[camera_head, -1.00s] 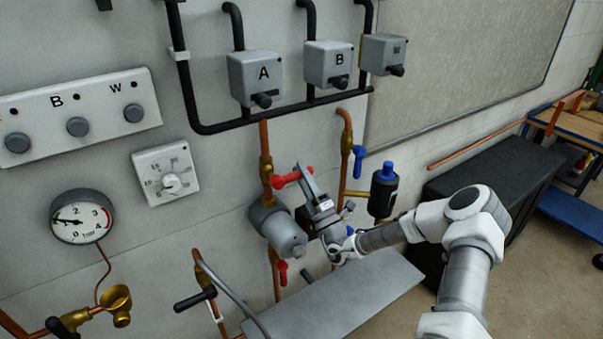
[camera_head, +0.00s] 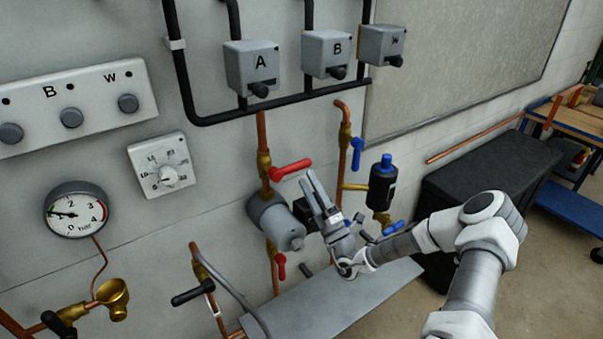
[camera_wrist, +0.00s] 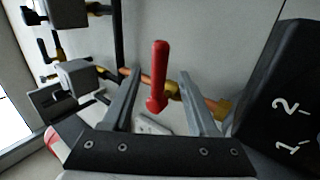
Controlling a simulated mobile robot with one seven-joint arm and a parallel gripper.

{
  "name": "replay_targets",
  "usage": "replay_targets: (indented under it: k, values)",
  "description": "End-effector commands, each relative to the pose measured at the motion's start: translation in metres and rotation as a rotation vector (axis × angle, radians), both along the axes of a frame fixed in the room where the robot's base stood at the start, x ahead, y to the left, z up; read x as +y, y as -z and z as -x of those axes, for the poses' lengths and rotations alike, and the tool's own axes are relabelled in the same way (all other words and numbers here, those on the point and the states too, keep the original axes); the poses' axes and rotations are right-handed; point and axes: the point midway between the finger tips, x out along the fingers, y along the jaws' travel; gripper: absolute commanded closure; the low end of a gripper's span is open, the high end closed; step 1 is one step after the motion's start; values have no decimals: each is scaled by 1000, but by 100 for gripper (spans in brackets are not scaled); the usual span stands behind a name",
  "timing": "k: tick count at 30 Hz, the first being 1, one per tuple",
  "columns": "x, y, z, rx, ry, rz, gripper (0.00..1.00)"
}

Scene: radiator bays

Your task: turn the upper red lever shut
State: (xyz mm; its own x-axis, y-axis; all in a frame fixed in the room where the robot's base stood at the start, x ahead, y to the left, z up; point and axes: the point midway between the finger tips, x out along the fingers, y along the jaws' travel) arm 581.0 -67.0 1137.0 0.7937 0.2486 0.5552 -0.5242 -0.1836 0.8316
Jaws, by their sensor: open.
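The upper red lever (camera_head: 291,169) sits on a brass valve (camera_head: 264,165) on a vertical copper pipe. It points right, crosswise to the pipe and slightly tilted up. My gripper (camera_head: 313,178) is open, just below and right of the lever's free end. In the wrist view the lever (camera_wrist: 159,75) appears in the gap between my open fingers (camera_wrist: 160,85), with space on both sides. No finger visibly touches it. A lower red lever (camera_head: 281,266) hangs below the grey pump.
The grey pump (camera_head: 275,220) is beside my gripper; its dark numbered box (camera_wrist: 285,105) is close at right in the wrist view. A blue lever (camera_head: 357,154) and a black blue-capped cylinder (camera_head: 382,185) are to the right. A grey panel (camera_head: 340,300) lies below.

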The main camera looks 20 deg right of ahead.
Motion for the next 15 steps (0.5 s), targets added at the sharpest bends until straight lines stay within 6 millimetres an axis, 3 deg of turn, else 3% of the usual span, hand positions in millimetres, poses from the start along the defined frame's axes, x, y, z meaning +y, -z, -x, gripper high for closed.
replay_targets:
  k: [1, 9, 15]
  values:
    - [-5, 12, 11, 4, 2, -1, 41]
    - [-20, 46, 61, 4, 3, -2, 41]
    - [-27, 61, 85, 2, 1, 0, 41]
